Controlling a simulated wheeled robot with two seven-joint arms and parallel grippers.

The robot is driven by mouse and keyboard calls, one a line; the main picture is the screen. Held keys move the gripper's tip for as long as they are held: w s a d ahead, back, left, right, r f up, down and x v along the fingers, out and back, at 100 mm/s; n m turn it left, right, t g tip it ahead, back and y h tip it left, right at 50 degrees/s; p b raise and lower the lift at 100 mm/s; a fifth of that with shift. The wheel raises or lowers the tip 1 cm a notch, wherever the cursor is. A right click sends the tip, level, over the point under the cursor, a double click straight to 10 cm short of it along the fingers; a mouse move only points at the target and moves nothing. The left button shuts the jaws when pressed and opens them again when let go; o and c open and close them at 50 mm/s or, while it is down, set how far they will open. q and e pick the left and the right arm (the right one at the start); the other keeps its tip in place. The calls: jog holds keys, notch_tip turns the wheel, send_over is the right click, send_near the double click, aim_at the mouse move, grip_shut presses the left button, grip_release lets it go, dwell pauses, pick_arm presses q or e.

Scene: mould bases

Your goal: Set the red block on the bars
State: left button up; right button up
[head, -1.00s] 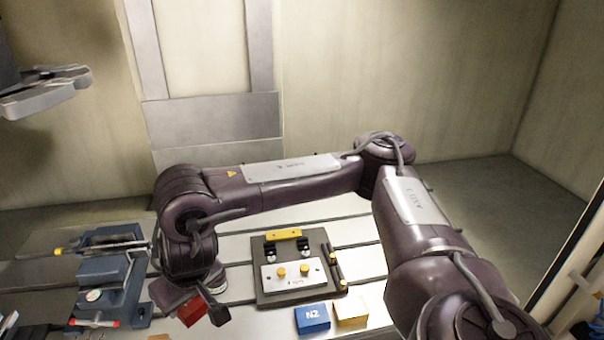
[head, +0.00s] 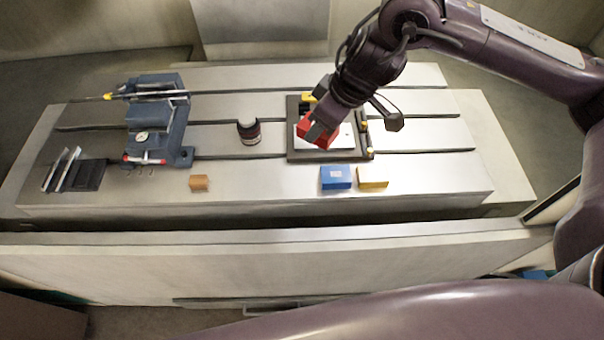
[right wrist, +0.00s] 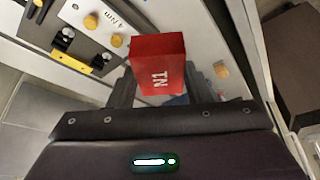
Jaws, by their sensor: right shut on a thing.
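The red block (head: 315,131), marked N1 in the right wrist view (right wrist: 158,65), is between the fingers of my right gripper (head: 325,122). In the head view it overlaps the fixture's dark base plate (head: 297,155). The right wrist view shows the plate (right wrist: 92,45) off to the block's upper left, with the block apparently raised. The fixture carries a pale plate (head: 343,141) with yellow knobs (right wrist: 91,21), a yellow bar (right wrist: 71,62) and dark yellow-ended pieces (head: 364,125) along its right side. I cannot tell which parts are the bars. My left gripper is out of view.
A blue block (head: 336,178) and a yellow block (head: 372,177) lie in front of the fixture. An orange block (head: 199,183) and a dark round object (head: 249,132) are left of it. A blue-grey vise (head: 152,118) stands further left. The front middle of the slotted table is free.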

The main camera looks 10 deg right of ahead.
aim_at(305, 128)
jog(key=a+r+n, duration=0.1)
jog(key=n, duration=0.1)
jog(key=a+r+n+g+y+p, duration=0.1)
jog(key=a+r+n, duration=0.1)
jog(key=n, duration=0.1)
jog(key=shift+w+a+r+g+p, duration=0.1)
jog(key=shift+w+r+g+p, duration=0.1)
jog(key=shift+g+p, duration=0.1)
jog(key=shift+s+a+r+n+g, duration=0.1)
jog(key=shift+a+r+n+g, duration=0.35)
jog(key=shift+n, duration=0.55)
notch_tip(305, 128, down, 16)
jog(key=shift+r+p, duration=0.25)
jog(key=shift+p, duration=0.55)
notch_tip(305, 128, down, 4)
jog(key=shift+r+p, duration=0.1)
jog(key=shift+p, duration=0.7)
